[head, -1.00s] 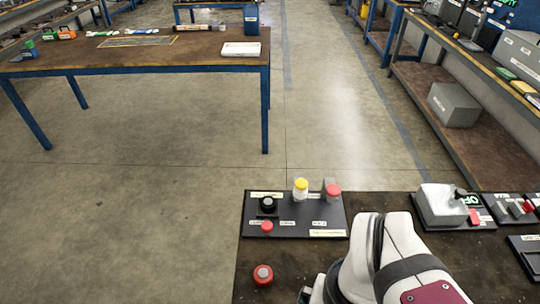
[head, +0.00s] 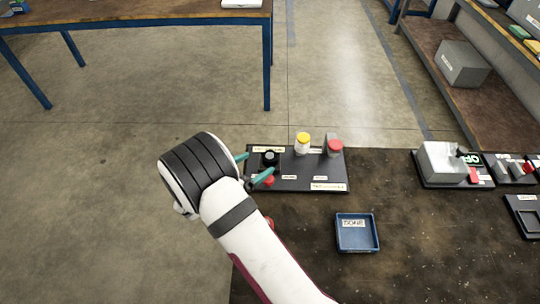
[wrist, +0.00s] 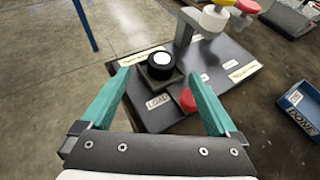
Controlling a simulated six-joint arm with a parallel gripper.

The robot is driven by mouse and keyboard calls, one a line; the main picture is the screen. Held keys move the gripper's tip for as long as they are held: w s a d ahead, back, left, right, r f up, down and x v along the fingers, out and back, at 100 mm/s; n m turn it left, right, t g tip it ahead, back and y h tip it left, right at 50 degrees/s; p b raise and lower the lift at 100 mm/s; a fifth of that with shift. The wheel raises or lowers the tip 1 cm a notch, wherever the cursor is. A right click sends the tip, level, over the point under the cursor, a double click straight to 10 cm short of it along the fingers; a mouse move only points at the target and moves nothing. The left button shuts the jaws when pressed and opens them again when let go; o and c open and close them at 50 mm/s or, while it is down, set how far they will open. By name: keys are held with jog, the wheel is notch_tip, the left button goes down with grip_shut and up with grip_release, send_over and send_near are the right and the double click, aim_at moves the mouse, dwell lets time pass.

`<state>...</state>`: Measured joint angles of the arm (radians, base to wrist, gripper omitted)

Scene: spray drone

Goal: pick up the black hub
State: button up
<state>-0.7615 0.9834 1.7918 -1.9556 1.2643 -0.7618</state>
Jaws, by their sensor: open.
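The black hub (wrist: 161,64) is a short black cylinder with a white disc on top. It sits on a small square base on the dark board (wrist: 222,52), behind the LOAD label. In the head view the hub (head: 270,157) stands at the board's left end. My gripper (head: 254,168) reaches in from the left, with its two teal fingers open at the hub's left side. In the wrist view the open gripper (wrist: 160,72) has a finger on each side of the hub, with clear gaps. The hub is not held.
A red button (wrist: 187,100) lies close in front of the hub, near the right finger. A white post with a yellow cap (head: 303,143) and a red-topped grey part (head: 334,147) stand to the right. A blue DONE tray (head: 357,233) sits on the table.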

aim_at(269, 157)
jog(key=x, duration=0.6)
jog(key=shift+d, duration=0.2)
grip_shut()
